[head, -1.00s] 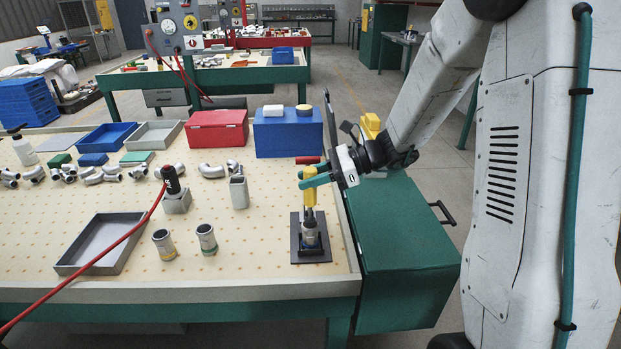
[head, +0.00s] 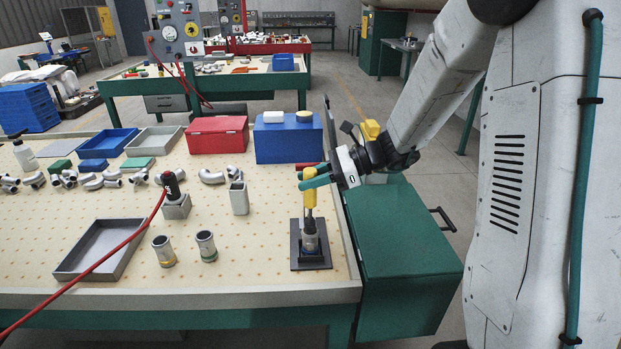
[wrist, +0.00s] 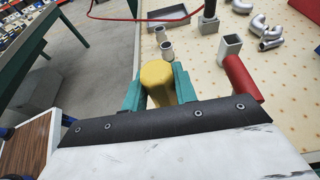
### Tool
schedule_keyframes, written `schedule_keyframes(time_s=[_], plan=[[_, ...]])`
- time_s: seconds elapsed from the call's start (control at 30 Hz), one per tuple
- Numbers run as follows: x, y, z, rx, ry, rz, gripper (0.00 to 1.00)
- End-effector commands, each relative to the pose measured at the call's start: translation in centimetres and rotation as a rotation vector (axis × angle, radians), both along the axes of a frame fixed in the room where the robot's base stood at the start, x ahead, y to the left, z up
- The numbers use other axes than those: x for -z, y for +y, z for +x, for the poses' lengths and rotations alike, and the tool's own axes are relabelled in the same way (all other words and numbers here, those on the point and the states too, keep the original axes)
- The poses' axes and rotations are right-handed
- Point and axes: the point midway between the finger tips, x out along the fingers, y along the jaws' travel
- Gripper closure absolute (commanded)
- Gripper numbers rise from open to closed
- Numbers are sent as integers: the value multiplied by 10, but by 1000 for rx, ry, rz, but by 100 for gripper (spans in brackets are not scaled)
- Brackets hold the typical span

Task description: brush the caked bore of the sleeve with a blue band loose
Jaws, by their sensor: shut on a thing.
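My gripper (head: 315,178) is shut on the yellow handle (head: 310,194) of a brush, above the table's front right corner. The handle also shows between the green fingers in the wrist view (wrist: 158,80). The brush points down; its thin shaft runs into the top of a grey metal sleeve (head: 310,243). This sleeve stands upright in a holder on a dark square plate (head: 310,264). Its band colour and the inside of its bore cannot be made out. The wrist view hides this sleeve.
An empty grey tray (head: 82,270) lies at the left front. A red hose crosses it to a dark tool in a grey block (head: 176,208). A square tube (head: 239,198) stands behind the sleeves. Red (head: 217,135) and blue boxes (head: 289,138) stand behind. A red cylinder (wrist: 243,78) is near my gripper.

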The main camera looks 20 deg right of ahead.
Motion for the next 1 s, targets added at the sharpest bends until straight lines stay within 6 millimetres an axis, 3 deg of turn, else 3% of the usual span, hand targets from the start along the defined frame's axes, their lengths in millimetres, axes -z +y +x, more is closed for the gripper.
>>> schedule_keyframes(time_s=[0.5, 1.0], plan=[[16, 0, -1, 0, 2, 0, 99], [15, 0, 0, 0, 1, -1, 99]])
